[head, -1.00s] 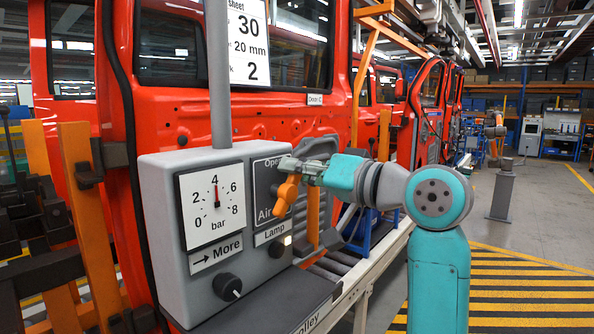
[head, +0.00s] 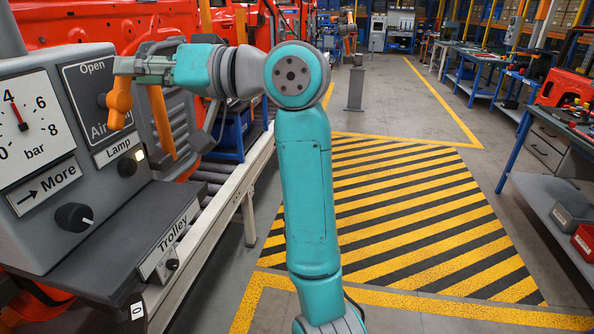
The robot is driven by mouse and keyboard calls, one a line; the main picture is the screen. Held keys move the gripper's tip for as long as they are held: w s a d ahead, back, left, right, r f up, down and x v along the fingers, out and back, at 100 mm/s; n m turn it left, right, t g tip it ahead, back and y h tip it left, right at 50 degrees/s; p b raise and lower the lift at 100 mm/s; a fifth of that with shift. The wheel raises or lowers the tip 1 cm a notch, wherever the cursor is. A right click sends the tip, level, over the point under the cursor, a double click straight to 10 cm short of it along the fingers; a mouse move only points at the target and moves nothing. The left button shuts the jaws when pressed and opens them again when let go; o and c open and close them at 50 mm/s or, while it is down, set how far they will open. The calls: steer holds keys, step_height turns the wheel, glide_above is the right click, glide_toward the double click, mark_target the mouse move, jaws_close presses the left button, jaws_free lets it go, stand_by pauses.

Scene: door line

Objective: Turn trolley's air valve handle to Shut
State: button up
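The grey control box (head: 160,192) of the trolley stands at the left. On its right panel is the orange air valve handle (head: 119,104), hanging roughly downward below the word "Open". The rest of the panel lettering, apart from "Air", is partly hidden behind the handle. My gripper (head: 134,66) comes in from the right and is at the upper end of the handle, touching it or very close. The fingertips overlap the handle, so I cannot tell whether they are closed on it. The pressure gauge (head: 30,140) has its red needle near 4.
Below the valve are a lamp switch (head: 127,166) and a "More" knob (head: 74,217). The trolley's dark shelf (head: 110,245) juts out in front. A roller conveyor (head: 225,190) runs behind. Striped floor (head: 400,220) lies clear at right, beside workbenches (head: 560,190).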

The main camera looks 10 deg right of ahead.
mark_target(127, 88)
steer(key=v, duration=0.7)
steer(key=x, duration=1)
steer(key=shift+w+a+r, duration=0.1)
steer(key=shift+a+r, duration=0.15)
steer(key=shift+s+r+n, duration=0.25)
steer(key=shift+s+n, duration=0.1)
steer(key=shift+n, duration=0.65)
steer(key=n, duration=0.1)
steer(key=s+n, duration=0.1)
steer(key=n, duration=0.2)
steer(key=shift+s+a+r, duration=0.1)
steer(key=shift+s+a, duration=0.25)
steer(key=v, duration=1)
steer(key=w+d+f+m+t+h, duration=0.2)
steer(key=d+f+m+t, duration=0.5)
steer(key=d+f, duration=0.9)
step_height(127, 88, down, 3)
steer(key=shift+w+d+r+m, duration=0.1)
steer(key=shift+w+d+m, duration=0.2)
steer(key=shift+m, duration=0.8)
